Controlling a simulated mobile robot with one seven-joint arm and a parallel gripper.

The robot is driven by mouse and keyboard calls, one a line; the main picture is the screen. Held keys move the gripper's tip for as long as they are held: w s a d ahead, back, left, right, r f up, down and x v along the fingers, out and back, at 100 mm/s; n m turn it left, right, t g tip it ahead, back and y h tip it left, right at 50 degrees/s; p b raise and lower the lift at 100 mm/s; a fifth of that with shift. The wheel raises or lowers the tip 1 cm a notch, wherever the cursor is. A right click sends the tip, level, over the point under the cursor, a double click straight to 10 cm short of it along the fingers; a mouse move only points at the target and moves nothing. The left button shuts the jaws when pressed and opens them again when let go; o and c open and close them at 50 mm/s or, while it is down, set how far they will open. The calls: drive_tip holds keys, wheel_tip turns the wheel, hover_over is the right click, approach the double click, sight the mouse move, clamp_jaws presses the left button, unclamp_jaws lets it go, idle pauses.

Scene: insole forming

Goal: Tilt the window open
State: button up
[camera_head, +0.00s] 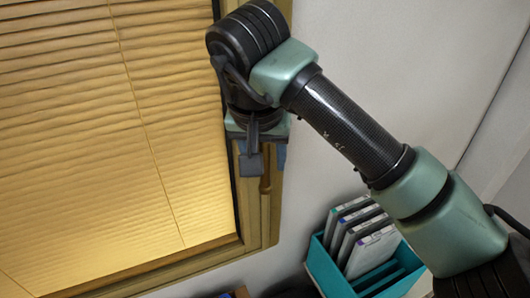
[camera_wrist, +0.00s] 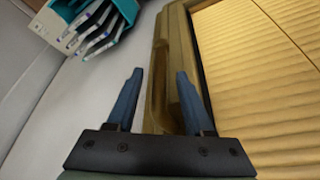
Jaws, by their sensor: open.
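The window (camera_head: 110,150) fills the left of the head view, with a yellow-lit blind inside a brown-gold frame. Its handle (camera_head: 265,178) is a brown bar on the right side of the frame, pointing down; its upper part is hidden behind my gripper (camera_head: 266,157). In the wrist view my gripper (camera_wrist: 160,72) is open, with its two blue fingers apart. The window frame (camera_wrist: 172,40) and a long brown bar, seemingly the handle (camera_wrist: 158,90), show between the fingers. I cannot tell whether either finger touches it.
A teal file holder (camera_head: 322,268) with several white folders stands low, right of the window; it also shows in the wrist view (camera_wrist: 122,12). The pale wall (camera_head: 335,120) between window and holder is bare.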

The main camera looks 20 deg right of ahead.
drive_tip(key=shift+x, duration=1.05)
clamp_jaws()
drive_tip(key=shift+r, duration=0.1)
idle(0.6)
